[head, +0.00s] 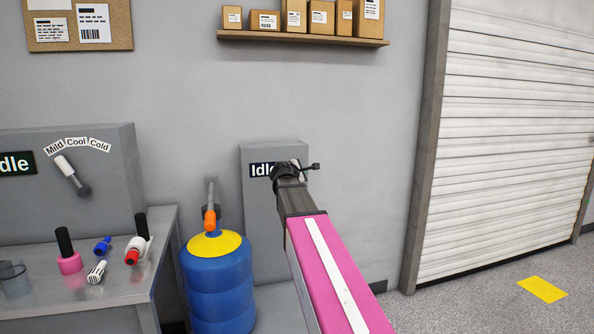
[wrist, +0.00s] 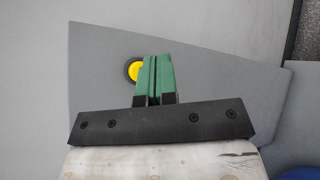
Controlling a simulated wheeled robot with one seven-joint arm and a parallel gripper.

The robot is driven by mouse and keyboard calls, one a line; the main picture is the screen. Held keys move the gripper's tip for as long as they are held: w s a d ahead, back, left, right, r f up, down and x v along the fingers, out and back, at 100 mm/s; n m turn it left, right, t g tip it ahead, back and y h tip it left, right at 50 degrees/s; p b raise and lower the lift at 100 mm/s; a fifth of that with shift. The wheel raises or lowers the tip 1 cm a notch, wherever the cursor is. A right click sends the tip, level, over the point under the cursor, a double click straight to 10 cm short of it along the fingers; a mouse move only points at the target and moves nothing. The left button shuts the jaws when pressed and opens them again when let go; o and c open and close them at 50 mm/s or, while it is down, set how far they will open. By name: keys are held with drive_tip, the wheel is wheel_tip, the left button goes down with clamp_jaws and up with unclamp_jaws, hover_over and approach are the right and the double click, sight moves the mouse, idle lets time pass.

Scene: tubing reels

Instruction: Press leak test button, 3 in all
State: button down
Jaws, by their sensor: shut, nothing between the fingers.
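A yellow button with a dark ring (wrist: 131,71) is on a flat grey panel (wrist: 95,60) in the wrist view. My gripper (wrist: 156,58) has its green fingers together and empty. In that picture they overlap the button's right edge. I cannot tell whether they touch it. In the head view, a grey cabinet (head: 258,205) with a display (head: 260,170) stands against the wall. The button is not visible in the head view, and my fingers are hidden there by my arm.
A blue drum (head: 217,290) with a yellow top stands left of the cabinet. A grey bench (head: 120,290) at the left holds several small fittings. Behind it is a unit (head: 115,150) with a Mild-Cool-Cold lever. A shelf of boxes (head: 300,37) hangs above. Floor at the right is clear.

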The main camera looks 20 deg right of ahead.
drive_tip(key=shift+w, duration=2.15)
drive_tip(key=shift+w, duration=0.15)
drive_tip(key=shift+w, duration=0.3)
drive_tip(key=shift+w, duration=0.9)
idle(1.5)
drive_tip(key=shift+s, duration=0.1)
drive_tip(key=shift+s, duration=1)
drive_tip(key=shift+s, duration=0.1)
drive_tip(key=s, duration=0.5)
